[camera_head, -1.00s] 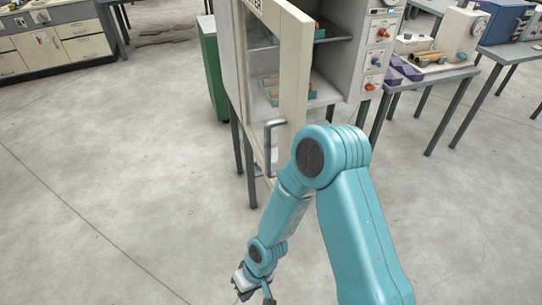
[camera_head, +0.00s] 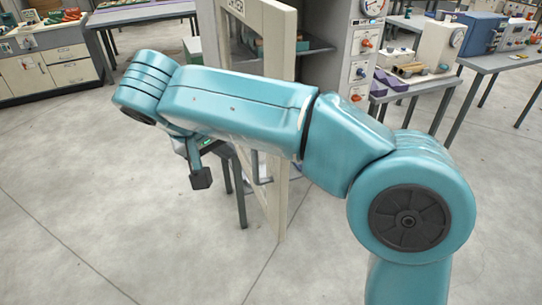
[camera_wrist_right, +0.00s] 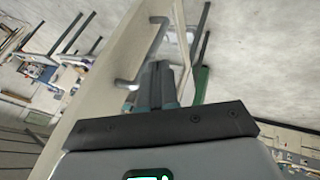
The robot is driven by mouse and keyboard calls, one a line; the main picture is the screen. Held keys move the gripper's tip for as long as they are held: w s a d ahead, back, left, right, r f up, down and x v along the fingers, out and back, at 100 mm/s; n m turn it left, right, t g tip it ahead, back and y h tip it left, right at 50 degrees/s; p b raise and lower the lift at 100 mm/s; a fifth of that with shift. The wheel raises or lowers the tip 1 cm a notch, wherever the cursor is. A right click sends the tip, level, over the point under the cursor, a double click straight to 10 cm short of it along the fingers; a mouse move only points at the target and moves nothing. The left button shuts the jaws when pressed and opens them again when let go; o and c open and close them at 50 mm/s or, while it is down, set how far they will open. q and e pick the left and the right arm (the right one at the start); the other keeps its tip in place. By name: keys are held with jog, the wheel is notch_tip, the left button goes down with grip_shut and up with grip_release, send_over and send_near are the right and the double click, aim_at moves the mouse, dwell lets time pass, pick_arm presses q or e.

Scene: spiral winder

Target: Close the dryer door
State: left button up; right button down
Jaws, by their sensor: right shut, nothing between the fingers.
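The dryer (camera_head: 362,52) is a pale cabinet with knobs on its front, at top centre of the head view. Its cream-framed door (camera_head: 285,45) stands open, swung out toward me, with shelves showing behind it. My right arm crosses in front of the door and hides its middle. My right gripper (camera_head: 201,178) is left of the door, mostly hidden by the arm. In the right wrist view the gripper (camera_wrist_right: 163,78) is shut and empty, beside the grey door handle (camera_wrist_right: 157,42) and close to the door face; contact is unclear. My left gripper is out of view.
A table with a machine and purple parts (camera_head: 386,82) stands right of the dryer. Blue devices (camera_head: 482,35) are on a table farther right. Drawer cabinets (camera_head: 45,68) stand at the far left. The floor (camera_head: 80,200) at left is clear.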

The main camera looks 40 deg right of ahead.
jog(key=d+f+m, duration=0.1)
jog(key=d+f, duration=0.4)
jog(key=d, duration=0.5)
jog(key=shift+d+f+h, duration=0.15)
jog(key=shift+d+h, duration=0.05)
jog(key=shift+h, duration=0.1)
jog(key=shift+w+d, duration=0.1)
